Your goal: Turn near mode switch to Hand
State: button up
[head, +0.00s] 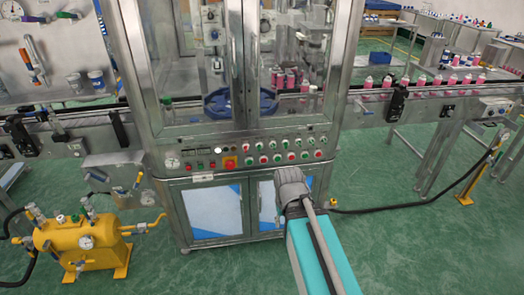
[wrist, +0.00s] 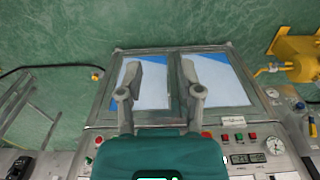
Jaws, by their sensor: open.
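The control panel (head: 245,152) runs across the front of the enclosed crimping machine. It carries a gauge, small displays, a red emergency button on yellow, and rows of red and green buttons. I cannot pick out the near mode switch or its setting at this size. In the wrist view the panel (wrist: 262,134) lies along the bottom, partly hidden by my gripper's body. My gripper (wrist: 161,83) is open and empty, its two fingers apart in front of the cabinet doors (wrist: 172,88). In the head view my arm's end hides the fingers, below the panel's right part.
Pink bottles (head: 375,82) stand on the conveyor (head: 430,91) at right. A yellow tank (head: 85,245) with hoses stands on the floor at left. A black hose (head: 420,207) lies at right. The green floor in front of the cabinet is mostly clear.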

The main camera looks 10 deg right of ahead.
jog(key=w+f+m+t+b, duration=0.2)
jog(key=w+f+t+b, duration=0.3)
jog(key=w, duration=0.5)
jog(key=m+t+b, duration=0.4)
jog(key=t+b, duration=0.9)
jog(key=b, duration=0.4)
send_near(260, 149)
jog(key=s, duration=0.4)
jog(key=shift+w+d, duration=0.1)
jog(key=shift+w, duration=0.15)
jog(key=shift+w, duration=6.8)
grip_shut()
